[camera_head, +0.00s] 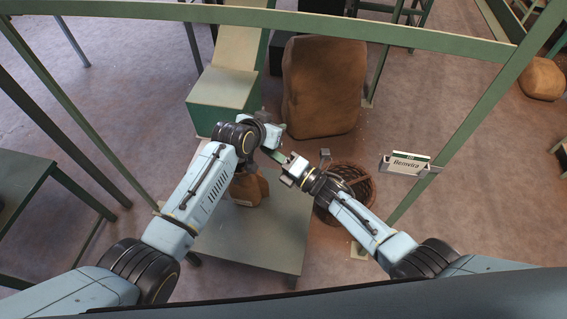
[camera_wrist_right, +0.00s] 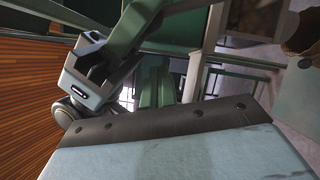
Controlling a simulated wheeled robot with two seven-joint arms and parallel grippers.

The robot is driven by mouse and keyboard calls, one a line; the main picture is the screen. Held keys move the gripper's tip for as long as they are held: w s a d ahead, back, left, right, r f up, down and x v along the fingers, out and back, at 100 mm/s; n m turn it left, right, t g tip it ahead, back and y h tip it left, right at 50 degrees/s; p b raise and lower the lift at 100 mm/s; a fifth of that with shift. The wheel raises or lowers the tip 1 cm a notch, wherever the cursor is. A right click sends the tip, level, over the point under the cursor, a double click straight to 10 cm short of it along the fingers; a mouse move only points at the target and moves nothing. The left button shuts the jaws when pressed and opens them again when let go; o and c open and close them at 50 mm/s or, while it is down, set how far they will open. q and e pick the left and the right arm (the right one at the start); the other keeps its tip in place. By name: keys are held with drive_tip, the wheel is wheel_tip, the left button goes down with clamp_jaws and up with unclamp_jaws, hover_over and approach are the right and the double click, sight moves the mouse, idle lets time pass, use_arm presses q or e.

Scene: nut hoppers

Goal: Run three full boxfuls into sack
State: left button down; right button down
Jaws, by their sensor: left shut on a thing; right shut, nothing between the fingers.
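A green box (camera_head: 222,106) with a pale sloping chute (camera_head: 238,45) behind it stands at upper centre. A small brown sack (camera_head: 250,189) is on the pale table, partly hidden under my left arm. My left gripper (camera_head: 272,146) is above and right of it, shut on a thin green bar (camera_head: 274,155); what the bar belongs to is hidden. My right gripper (camera_head: 291,167) is shut and empty, close to the left one's lower right. The right wrist view shows a blue-grey gripper (camera_wrist_right: 88,72) beside green bars.
A large brown sack (camera_head: 323,90) stands on the floor behind. A wicker basket (camera_head: 363,187) is partly behind my right arm. A sign (camera_head: 408,164) hangs by the right green post. The pale table (camera_head: 270,240) is bare at its front. A green rail (camera_head: 330,27) crosses the top.

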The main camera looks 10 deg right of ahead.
use_arm(q)
drive_tip(key=shift+w+a+r, duration=0.1)
use_arm(e)
drive_tip(key=shift+w+d+r, duration=0.25)
drive_tip(key=shift+w+d, duration=0.2)
drive_tip(key=shift+w, duration=0.15)
drive_tip(key=shift+w+d+r, duration=0.25)
drive_tip(key=shift+w+d, duration=0.2)
drive_tip(key=shift+w, duration=0.1)
